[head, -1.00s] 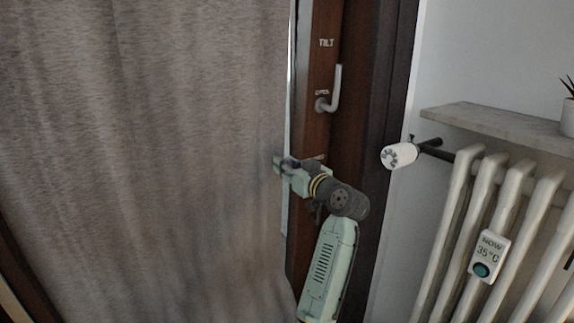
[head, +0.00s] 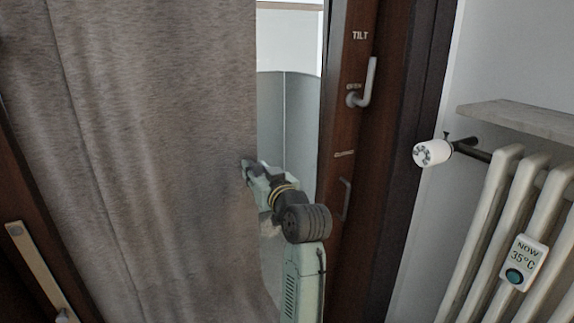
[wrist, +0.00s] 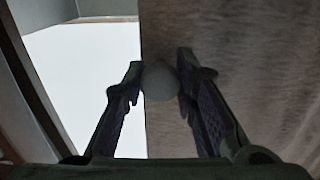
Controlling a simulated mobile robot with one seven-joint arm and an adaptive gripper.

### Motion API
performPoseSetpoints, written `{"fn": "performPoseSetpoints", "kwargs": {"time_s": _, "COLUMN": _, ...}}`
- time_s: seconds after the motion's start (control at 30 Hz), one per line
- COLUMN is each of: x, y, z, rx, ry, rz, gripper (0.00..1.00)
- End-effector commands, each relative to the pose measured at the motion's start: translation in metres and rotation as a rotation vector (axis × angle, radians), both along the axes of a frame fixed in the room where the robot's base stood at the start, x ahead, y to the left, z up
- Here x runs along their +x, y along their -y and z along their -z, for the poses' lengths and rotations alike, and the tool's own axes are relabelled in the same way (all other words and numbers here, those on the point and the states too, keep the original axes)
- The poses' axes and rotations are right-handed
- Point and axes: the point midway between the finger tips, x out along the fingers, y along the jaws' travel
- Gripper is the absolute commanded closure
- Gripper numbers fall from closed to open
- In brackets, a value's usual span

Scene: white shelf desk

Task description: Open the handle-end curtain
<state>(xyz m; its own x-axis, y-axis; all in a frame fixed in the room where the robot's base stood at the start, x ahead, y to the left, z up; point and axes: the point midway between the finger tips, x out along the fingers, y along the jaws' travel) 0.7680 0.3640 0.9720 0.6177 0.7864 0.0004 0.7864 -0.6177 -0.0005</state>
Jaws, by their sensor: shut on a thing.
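The grey-brown curtain (head: 150,130) hangs across the left and middle of the head view. Its right edge stands apart from the window frame, and a gap with bright glass shows between them. My gripper (head: 247,167) is at this right edge. In the wrist view the curtain (wrist: 240,70) fills the right side, and my gripper (wrist: 160,82) is shut on a round grey knob (wrist: 160,80) at the curtain's edge. The window handle (head: 366,85) is on the dark wooden frame (head: 345,130), right of the gap.
A white radiator (head: 490,220) with a valve knob (head: 431,152) and a temperature display (head: 521,262) stands at the right under a stone shelf (head: 530,117). A light bar (head: 38,265) is on the dark wood at lower left.

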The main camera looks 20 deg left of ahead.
Motion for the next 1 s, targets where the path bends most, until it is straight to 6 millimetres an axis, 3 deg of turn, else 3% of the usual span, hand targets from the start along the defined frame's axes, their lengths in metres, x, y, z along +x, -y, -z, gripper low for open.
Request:
{"fn": "performPoseSetpoints", "kwargs": {"time_s": 0.1, "x": -0.025, "y": -0.019, "z": -0.001, "rx": -0.001, "ry": 0.001, "rz": -0.004, "gripper": 1.0}}
{"fn": "performPoseSetpoints", "kwargs": {"time_s": 0.33, "x": -0.053, "y": -0.041, "z": -0.001, "rx": -0.001, "ry": 0.001, "rz": -0.002, "gripper": 1.0}}
{"fn": "performPoseSetpoints", "kwargs": {"time_s": 0.87, "x": -0.062, "y": -0.049, "z": 0.0, "rx": 0.0, "ry": 0.0, "rz": -0.001, "gripper": 1.0}}
{"fn": "performPoseSetpoints", "kwargs": {"time_s": 0.9, "x": -0.062, "y": -0.049, "z": 0.0, "rx": 0.0, "ry": 0.0, "rz": -0.001, "gripper": 0.72}}
{"fn": "performPoseSetpoints", "kwargs": {"time_s": 1.0, "x": -0.062, "y": -0.049, "z": 0.0, "rx": 0.0, "ry": 0.0, "rz": -0.001, "gripper": 0.65}}
